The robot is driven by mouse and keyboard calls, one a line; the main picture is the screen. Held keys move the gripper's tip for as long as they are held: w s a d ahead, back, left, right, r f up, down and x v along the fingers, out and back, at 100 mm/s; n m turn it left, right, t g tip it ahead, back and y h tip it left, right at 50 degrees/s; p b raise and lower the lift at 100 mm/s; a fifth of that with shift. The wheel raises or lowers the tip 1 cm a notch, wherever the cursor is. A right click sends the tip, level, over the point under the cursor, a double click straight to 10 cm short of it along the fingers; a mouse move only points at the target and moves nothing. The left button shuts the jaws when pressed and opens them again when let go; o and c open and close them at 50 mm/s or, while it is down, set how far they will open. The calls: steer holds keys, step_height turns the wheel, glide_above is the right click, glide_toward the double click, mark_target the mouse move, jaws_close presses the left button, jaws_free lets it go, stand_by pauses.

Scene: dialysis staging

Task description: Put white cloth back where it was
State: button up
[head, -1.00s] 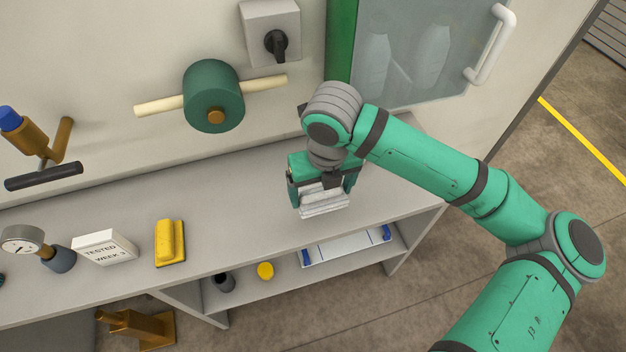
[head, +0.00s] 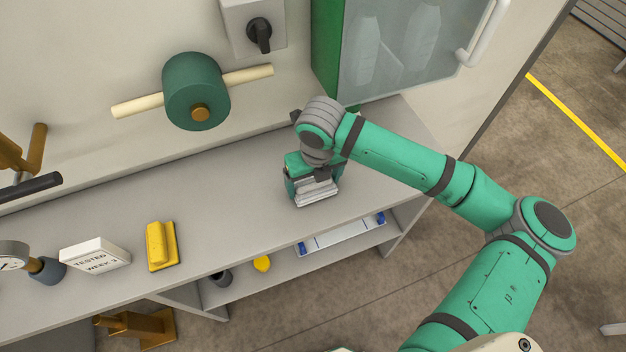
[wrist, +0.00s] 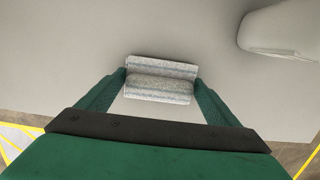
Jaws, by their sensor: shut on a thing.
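The white cloth (head: 317,192) is a folded, pale grey-white bundle at the right part of the bench top. My gripper (head: 313,186) is shut on it, with a finger at each side. In the wrist view the cloth (wrist: 161,80) lies between the two green fingertips of my gripper (wrist: 161,84), with the grey bench surface behind it. In the head view the cloth is low over the bench top, near its front edge. I cannot tell whether it touches the surface.
The grey bench (head: 235,190) is clear around my gripper. A yellow block (head: 160,246) and a white "TESTED WEEK" box (head: 95,254) stand to the left. A blue-ended white tray (head: 342,237) lies on the shelf below. A glass-fronted cabinet (head: 400,50) is behind.

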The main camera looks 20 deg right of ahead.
mark_target(316, 185)
steer(key=shift+s, duration=0.1)
steer(key=shift+f, duration=0.1)
steer(key=o, duration=1)
step_height(316, 185, up, 12)
steer(key=s, duration=0.1)
steer(key=shift+s, duration=0.15)
